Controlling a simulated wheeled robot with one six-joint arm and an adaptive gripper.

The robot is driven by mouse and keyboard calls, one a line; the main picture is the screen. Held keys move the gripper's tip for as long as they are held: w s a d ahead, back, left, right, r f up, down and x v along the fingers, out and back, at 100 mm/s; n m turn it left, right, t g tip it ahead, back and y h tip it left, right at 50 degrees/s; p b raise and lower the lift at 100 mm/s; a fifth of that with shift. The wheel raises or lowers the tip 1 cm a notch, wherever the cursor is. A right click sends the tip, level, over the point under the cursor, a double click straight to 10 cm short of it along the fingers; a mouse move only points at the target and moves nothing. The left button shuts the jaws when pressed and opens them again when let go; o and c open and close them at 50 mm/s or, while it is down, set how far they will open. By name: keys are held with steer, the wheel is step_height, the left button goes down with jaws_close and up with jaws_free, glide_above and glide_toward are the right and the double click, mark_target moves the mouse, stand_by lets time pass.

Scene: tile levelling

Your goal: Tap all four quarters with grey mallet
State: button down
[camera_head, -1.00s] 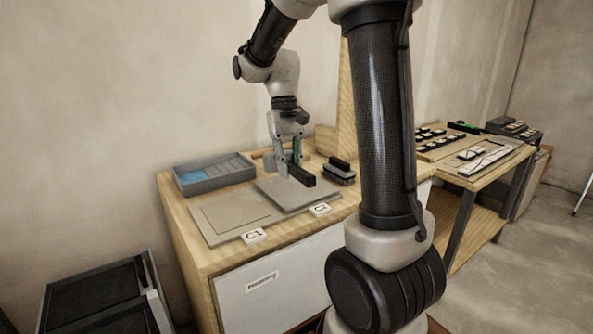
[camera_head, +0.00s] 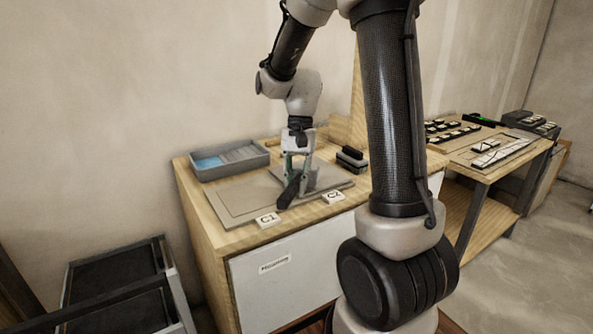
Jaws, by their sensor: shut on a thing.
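My gripper (camera_head: 297,165) points down over the left part of a grey square tile (camera_head: 333,183) at the spot marked C2. It is shut on a mallet with a dark, blocky head (camera_head: 288,193). The head slants toward the front left, over or against the tile's left side. I cannot tell whether it touches the tile. The handle is mostly hidden by the gripper.
A flat grey outlined area (camera_head: 235,203) lies left of the tile, by the C1 label (camera_head: 268,220). The C2 label (camera_head: 333,197) sits at the front edge. A grey tray (camera_head: 230,160) with a blue patch stands behind. Dark blocks (camera_head: 351,158) stand behind right.

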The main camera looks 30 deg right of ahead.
steer(key=shift+f, duration=0.5)
steer(key=shift+r, duration=2.25)
step_height(320, 180, down, 5)
steer(key=shift+f, duration=0.1)
steer(key=shift+r, duration=2.75)
